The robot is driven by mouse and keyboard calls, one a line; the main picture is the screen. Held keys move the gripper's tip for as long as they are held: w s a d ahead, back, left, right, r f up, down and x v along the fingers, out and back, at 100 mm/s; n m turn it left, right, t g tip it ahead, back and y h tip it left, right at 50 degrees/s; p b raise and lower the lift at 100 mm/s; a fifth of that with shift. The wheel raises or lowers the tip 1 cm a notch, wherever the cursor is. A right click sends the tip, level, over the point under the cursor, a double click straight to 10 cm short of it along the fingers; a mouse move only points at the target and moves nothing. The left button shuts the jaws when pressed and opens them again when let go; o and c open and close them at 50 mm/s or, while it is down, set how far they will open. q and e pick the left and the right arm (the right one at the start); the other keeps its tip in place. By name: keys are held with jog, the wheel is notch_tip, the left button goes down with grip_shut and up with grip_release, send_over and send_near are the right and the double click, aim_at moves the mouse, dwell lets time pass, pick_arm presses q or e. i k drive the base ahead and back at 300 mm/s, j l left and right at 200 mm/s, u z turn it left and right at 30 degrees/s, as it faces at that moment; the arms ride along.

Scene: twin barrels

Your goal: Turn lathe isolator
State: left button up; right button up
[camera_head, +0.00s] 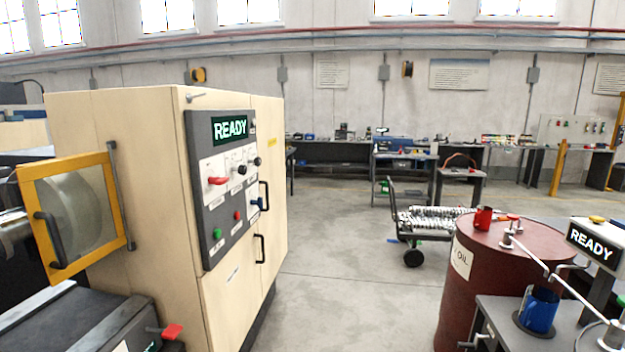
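The lathe cabinet (120,140) is a tall cream box at the left. Its dark control panel (194,150) faces right and carries a lit READY display (229,129). Below the display, a red handle (217,181), which looks like the isolator, lies roughly level on a white plate. Black knobs (240,170) sit to its right, and a green button (217,234) and a red button (237,216) are lower down. Neither of my grippers shows in the head view.
A yellow-framed guard door (68,268) sticks out at the left. A loaded cart (412,258) stands behind. The middle floor is clear.

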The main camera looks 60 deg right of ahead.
aim_at(217, 181)
jog(key=k+z, duration=0.1)
jog(key=z, duration=1.05)
